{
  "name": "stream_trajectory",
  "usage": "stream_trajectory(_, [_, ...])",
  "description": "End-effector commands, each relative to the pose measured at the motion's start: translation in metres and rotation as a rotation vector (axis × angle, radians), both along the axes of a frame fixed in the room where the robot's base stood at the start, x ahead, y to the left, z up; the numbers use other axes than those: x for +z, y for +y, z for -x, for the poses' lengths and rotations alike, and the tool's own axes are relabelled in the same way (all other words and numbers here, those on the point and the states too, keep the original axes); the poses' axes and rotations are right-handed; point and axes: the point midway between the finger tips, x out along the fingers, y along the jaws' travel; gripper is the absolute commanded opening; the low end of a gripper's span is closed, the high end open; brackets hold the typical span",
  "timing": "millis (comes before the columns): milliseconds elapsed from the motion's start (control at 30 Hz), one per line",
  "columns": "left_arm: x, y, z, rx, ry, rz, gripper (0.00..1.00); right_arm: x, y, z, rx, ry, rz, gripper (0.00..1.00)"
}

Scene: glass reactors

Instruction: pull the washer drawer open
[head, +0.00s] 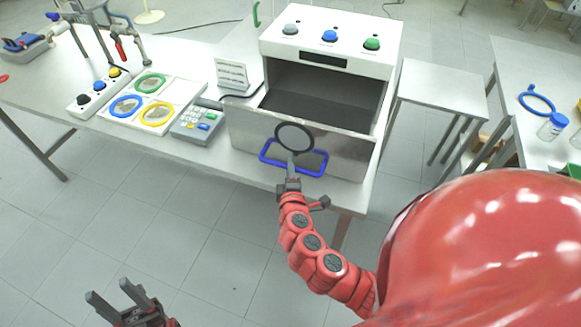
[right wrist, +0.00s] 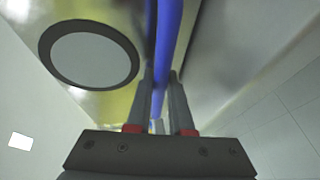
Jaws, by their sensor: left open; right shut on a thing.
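The washer (head: 325,30) is a white box with grey, blue and green knobs on top. Its drawer (head: 250,128) stands out from the body, with the dark inside showing behind the front panel. The front carries a dark-rimmed round window (head: 279,128) and a blue bar handle (head: 264,151), also seen in the right wrist view (right wrist: 166,38). My right gripper (head: 292,168) is shut on the blue handle, its fingers (right wrist: 160,95) on either side of the bar. My left gripper (head: 113,300) is open and empty at the lower left, away from the washer.
A side table (head: 440,85) stands to the right. Floor in front is clear.

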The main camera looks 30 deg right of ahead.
Motion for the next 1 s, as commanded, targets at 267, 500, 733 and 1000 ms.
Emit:
stream_trajectory(267, [0.0,0.0,0.0,0.0,0.0,0.0,0.5,-0.001,0.0,0.0,0.002,0.001,-0.001,0.5])
stream_trajectory(500, [-0.001,0.0,0.0,0.0,0.0,0.0,0.5,0.0,0.001,0.001,0.002,0.0,0.0,0.5])
stream_trajectory(733, [-0.01,0.0,0.0,0.0,0.0,0.0,0.5,0.002,0.012,0.023,0.005,-0.001,-0.001,0.5])
stream_trajectory(1000, [0.0,0.0,0.0,0.0,0.0,0.0,0.5,0.019,0.041,0.079,0.011,0.008,0.0,0.5])
